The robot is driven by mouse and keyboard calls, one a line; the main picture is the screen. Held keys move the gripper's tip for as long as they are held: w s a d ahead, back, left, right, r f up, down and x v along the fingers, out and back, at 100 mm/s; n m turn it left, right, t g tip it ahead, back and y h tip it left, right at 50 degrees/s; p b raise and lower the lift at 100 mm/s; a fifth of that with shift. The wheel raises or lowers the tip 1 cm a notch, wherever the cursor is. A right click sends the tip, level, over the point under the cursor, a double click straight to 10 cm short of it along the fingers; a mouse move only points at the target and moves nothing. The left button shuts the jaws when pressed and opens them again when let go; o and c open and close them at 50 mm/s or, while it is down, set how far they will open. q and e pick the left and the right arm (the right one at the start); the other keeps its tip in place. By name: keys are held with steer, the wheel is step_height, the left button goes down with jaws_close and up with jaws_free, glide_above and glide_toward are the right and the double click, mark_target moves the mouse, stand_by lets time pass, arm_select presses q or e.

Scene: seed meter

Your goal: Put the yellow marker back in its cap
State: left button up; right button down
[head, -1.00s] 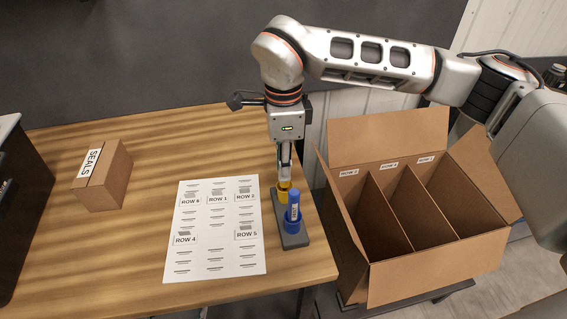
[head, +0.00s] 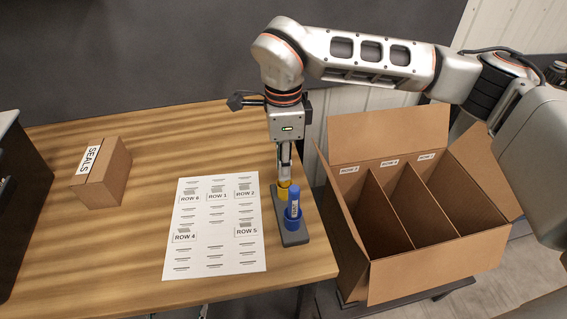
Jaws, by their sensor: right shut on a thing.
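My right gripper (head: 284,172) points straight down over the far end of a dark grey cap holder (head: 294,237) at the table's right edge. It is shut on the yellow marker (head: 283,186), of which only a small yellow part shows below the fingers. The yellow cap below it is hard to tell apart from the marker, so I cannot tell how deep the marker sits. A blue marker (head: 294,203) stands in a blue cap at the holder's near end, close to my gripper. My left gripper is not in view.
A printed sheet with row labels (head: 215,225) lies left of the holder. A brown SEALS box (head: 107,180) stands further left, beside a dark unit at the edge. An open cardboard box with dividers (head: 440,265) stands right of the table. The wooden table between is clear.

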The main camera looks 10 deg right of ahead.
steer(key=shift+f+b, duration=0.45)
steer(key=shift+f, duration=0.3)
stand_by(1.1)
steer(key=c, duration=1.9)
jaws_free()
step_height(320, 180, up, 12)
steer(key=shift+r, duration=0.1)
